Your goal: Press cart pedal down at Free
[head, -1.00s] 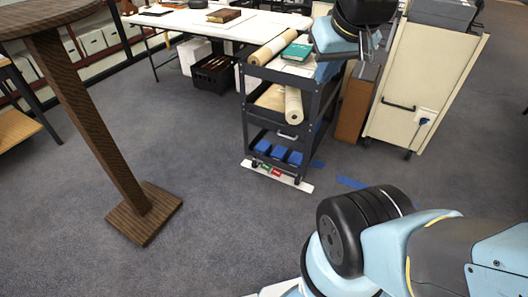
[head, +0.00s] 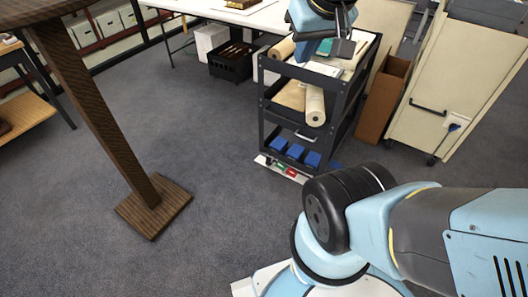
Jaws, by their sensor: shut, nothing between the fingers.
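The dark grey cart (head: 262,109) stands right of centre with three shelves. A white bar (head: 264,160) runs along the floor at its near lower edge. A green pedal (head: 279,168) and a red pedal (head: 291,172) sit side by side on the bar. Any lettering on them is too small to read, so I cannot tell which is Free. My gripper (head: 343,50) is shut and empty. It appears over the cart's top shelf, high above the pedals and not touching them. Part of the top shelf is hidden behind it.
Paper rolls (head: 315,106) lie on the cart, and blue boxes (head: 295,152) fill its bottom shelf. A brown box (head: 383,103) and a cream cabinet (head: 445,80) stand to the right. A brown pedestal table (head: 153,209) stands left. Carpet between pedestal and cart is clear.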

